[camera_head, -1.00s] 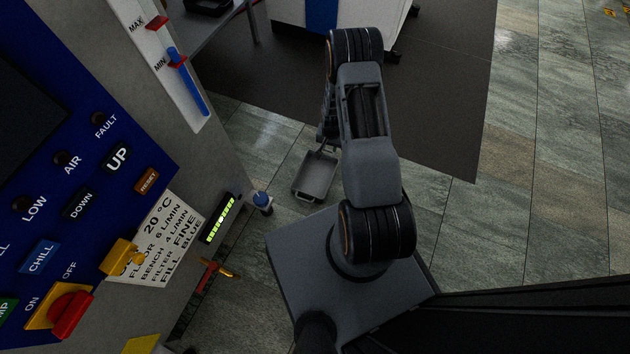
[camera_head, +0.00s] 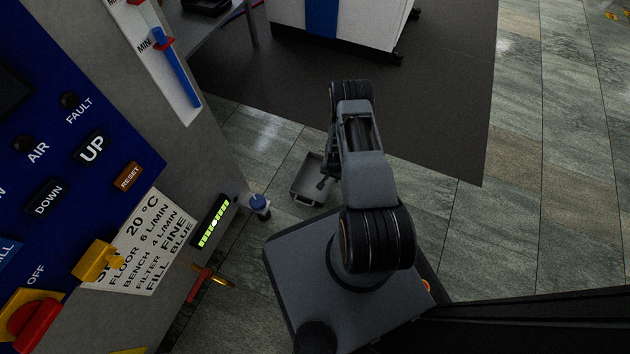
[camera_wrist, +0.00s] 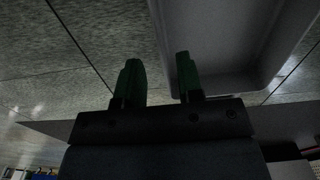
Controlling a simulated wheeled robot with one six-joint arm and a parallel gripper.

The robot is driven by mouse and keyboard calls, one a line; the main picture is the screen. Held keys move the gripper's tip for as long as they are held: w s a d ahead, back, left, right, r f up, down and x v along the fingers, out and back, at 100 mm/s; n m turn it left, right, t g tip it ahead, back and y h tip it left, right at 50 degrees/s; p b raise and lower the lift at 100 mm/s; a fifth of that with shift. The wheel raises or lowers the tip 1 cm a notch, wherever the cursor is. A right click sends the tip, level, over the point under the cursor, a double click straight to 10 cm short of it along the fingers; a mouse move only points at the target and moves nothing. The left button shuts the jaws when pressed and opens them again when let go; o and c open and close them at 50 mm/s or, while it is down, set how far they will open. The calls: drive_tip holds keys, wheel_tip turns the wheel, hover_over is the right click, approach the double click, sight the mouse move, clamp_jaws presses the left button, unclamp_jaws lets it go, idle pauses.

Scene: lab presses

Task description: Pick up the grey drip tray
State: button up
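The grey drip tray (camera_head: 301,190) is a shallow open box on the tiled floor, left of my arm in the head view; my arm hides part of its right side. My gripper (camera_head: 323,183) is over or beside the tray's right side there. In the wrist view my gripper (camera_wrist: 159,75) has two green fingers spread apart with nothing between them that I can see clearly. The tray (camera_wrist: 215,40) fills the upper right there. The right finger overlaps the tray in the picture and the left finger shows against floor. I cannot tell whether they touch it.
A machine with a blue control panel (camera_head: 60,190) stands on the left. A dark mat (camera_head: 430,130) and a white cabinet (camera_head: 360,25) lie beyond.

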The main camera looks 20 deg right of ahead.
wheel_tip(320, 180, down, 5)
drive_tip(key=b, duration=0.3)
drive_tip(key=shift+f, duration=0.15)
drive_tip(key=shift+c, duration=0.3)
clamp_jaws()
